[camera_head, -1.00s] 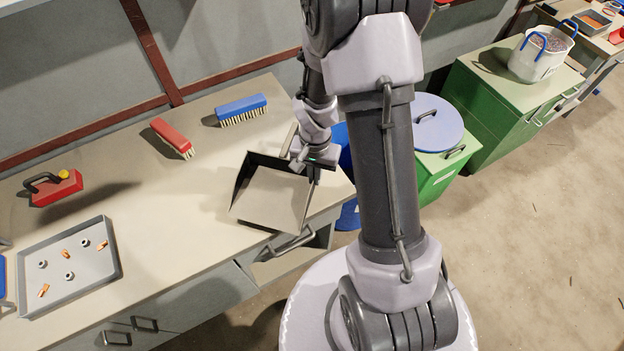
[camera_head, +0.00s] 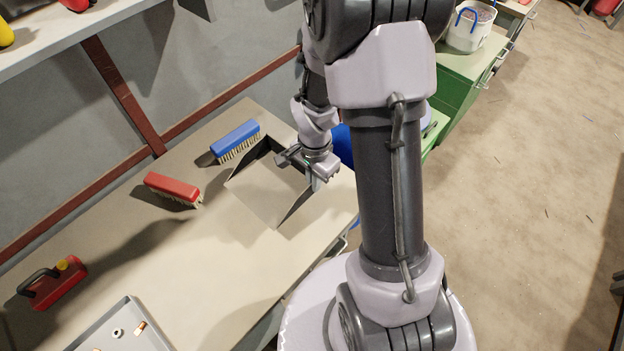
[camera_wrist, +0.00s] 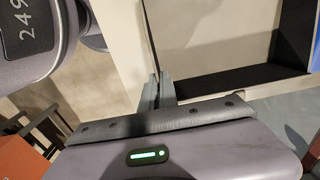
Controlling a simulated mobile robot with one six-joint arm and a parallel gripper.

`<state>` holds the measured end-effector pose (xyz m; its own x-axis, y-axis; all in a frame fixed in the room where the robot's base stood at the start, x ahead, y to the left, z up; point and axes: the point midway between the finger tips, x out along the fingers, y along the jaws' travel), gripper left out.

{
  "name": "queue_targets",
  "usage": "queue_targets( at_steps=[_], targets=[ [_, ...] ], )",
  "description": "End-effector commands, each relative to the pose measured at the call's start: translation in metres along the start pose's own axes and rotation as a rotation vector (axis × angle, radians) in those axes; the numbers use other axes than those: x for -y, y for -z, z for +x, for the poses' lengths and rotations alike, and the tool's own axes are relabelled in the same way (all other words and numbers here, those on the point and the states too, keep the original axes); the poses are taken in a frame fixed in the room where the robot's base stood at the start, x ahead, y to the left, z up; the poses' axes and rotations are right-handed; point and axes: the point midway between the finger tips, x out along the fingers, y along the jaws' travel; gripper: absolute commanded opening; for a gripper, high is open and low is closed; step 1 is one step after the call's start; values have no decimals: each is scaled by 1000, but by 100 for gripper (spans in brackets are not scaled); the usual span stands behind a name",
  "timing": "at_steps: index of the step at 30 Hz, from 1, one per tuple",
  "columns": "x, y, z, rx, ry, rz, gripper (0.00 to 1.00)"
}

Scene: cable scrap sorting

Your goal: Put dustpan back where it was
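The dustpan (camera_head: 266,190) is a grey-beige flat pan with dark raised walls, near the right end of the workbench, close to the blue brush. My gripper (camera_head: 314,182) is at its right side. In the wrist view, the fingers of my gripper (camera_wrist: 160,90) are closed around the thin edge of a dustpan wall, and the dustpan floor (camera_wrist: 210,45) shows beside them. The dustpan's handle is hidden behind my arm in the head view. I cannot tell whether the pan touches the bench or hangs just above it.
On the workbench (camera_head: 225,275) are a blue brush (camera_head: 235,138) behind the pan, a red brush (camera_head: 172,187), a red can (camera_head: 52,284) and a grey tray (camera_head: 122,328). A shelf (camera_head: 55,38) hangs above. Green cabinets (camera_head: 462,75) stand to the right. The bench's middle is clear.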

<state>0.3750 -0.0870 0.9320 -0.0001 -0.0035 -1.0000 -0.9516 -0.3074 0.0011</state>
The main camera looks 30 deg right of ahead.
Motion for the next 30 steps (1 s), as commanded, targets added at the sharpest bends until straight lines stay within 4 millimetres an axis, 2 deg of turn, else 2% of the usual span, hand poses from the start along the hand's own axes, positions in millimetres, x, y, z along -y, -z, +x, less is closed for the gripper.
queue_targets(
  at_steps=[5, 16, 30],
  targets=[
    [0, 0, 15, 0, 0, 1, 0],
    [0, 0, 66, 0, -1, -2, 0],
    [0, 0, 68, 0, 0, -2, 0]
  ],
)
